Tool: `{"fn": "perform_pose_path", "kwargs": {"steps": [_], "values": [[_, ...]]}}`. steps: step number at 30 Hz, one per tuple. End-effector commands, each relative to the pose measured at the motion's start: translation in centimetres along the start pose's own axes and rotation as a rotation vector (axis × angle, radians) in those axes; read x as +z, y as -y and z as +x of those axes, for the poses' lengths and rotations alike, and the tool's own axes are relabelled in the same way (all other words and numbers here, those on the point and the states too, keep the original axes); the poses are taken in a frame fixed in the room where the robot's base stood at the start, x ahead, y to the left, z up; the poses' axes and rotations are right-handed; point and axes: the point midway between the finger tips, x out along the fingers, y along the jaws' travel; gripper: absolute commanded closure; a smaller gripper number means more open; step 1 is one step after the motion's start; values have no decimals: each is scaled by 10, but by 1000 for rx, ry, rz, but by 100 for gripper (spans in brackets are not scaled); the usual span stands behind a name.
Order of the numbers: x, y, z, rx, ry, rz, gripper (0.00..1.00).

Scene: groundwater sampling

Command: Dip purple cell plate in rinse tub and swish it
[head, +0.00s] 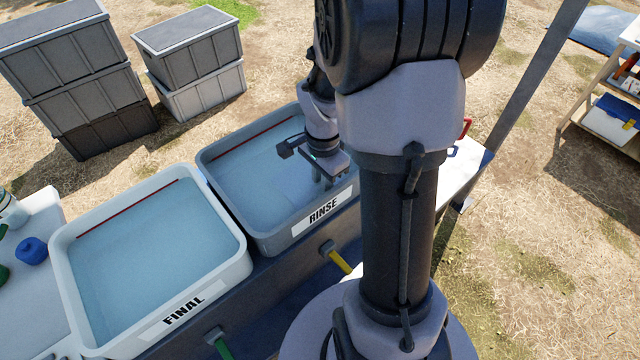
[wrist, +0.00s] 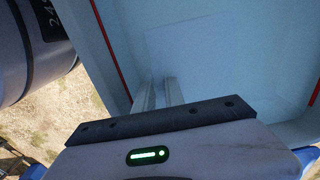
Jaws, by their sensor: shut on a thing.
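The rinse tub (head: 212,180) is grey, labelled RINSE and full of pale blue water. It also shows in the wrist view (wrist: 108,58), with a red line along its inner wall. My gripper (head: 325,180) points down inside the tub, near its right front side. In the wrist view its two fingers (wrist: 160,92) are close together, shut on a pale, flat cell plate (wrist: 190,55). The plate looks washed out and seems to be in the water; its purple colour does not show. In the head view the plate is hard to make out.
The white tub labelled FINAL (head: 235,262), also holding water, stands close on the left. A blue cap-like item (head: 31,250) is on the white table at far left. Stacked grey crates (head: 85,85) stand on the ground behind. A dark post (head: 520,75) rises at right.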

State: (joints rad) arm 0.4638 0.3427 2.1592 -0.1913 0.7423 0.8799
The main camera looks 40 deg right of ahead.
Motion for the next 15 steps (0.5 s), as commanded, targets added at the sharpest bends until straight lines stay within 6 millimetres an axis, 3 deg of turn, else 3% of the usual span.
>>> {"fn": "perform_pose_path", "kwargs": {"steps": [15], "values": [[84,0,1,-1,0,-3,100]]}}
